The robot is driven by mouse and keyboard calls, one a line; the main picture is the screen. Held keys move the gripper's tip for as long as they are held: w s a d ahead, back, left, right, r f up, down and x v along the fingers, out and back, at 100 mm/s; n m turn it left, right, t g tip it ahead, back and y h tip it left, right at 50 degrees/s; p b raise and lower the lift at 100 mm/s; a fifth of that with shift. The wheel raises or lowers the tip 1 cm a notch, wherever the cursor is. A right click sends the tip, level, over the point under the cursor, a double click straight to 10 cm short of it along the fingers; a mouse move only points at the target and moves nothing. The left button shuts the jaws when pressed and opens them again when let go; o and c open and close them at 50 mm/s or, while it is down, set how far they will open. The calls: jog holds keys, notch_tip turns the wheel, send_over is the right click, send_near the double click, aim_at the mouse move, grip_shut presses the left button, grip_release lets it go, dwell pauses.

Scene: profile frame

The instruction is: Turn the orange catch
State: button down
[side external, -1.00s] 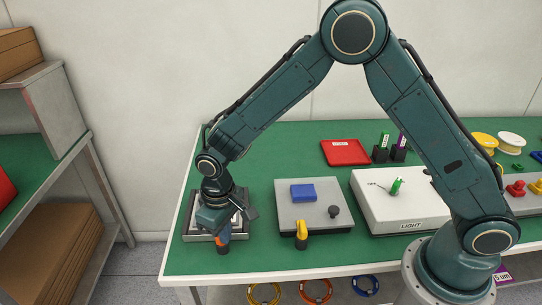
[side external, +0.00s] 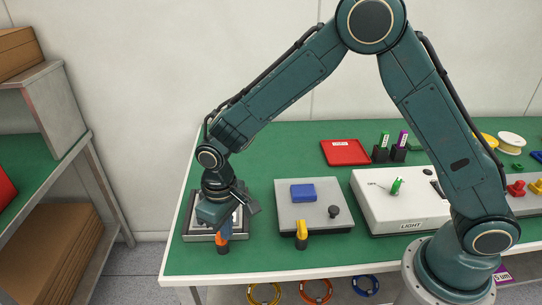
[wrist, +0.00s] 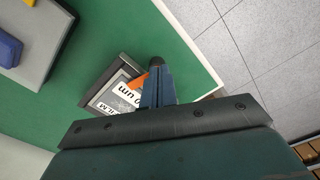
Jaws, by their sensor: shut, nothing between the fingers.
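The orange catch (side external: 226,230) stands on a dark post at the front of the left grey frame (side external: 193,237). In the wrist view the catch (wrist: 138,82) shows in part beside my fingers, next to white labels with black print. My gripper (side external: 224,238) points down at the catch, its blue fingers shut with nothing between them. In the wrist view the shut fingers (wrist: 158,88) lie right beside the catch; I cannot tell whether they touch it. My wrist hides much of the frame in the side view.
A grey plate (side external: 290,221) with a blue block (side external: 303,192), a black knob (side external: 334,211) and a yellow catch (side external: 302,230) lies to the right. Further right is a white light box (side external: 385,217). A red tray (side external: 345,152) lies behind. The table's left edge is close.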

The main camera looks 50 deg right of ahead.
notch_tip(320, 180, up, 4)
jog(key=shift+f, duration=0.1)
dwell(0.4)
jog(key=d, duration=0.1)
jog(key=d+r, duration=0.1)
jog(key=shift+w+d, duration=0.2)
jog(key=shift+d, duration=0.2)
jog(key=shift+f, duration=0.1)
jog(key=shift+f, duration=3.45)
jog(key=shift+w+a, duration=0.4)
jog(key=shift+w, duration=0.05)
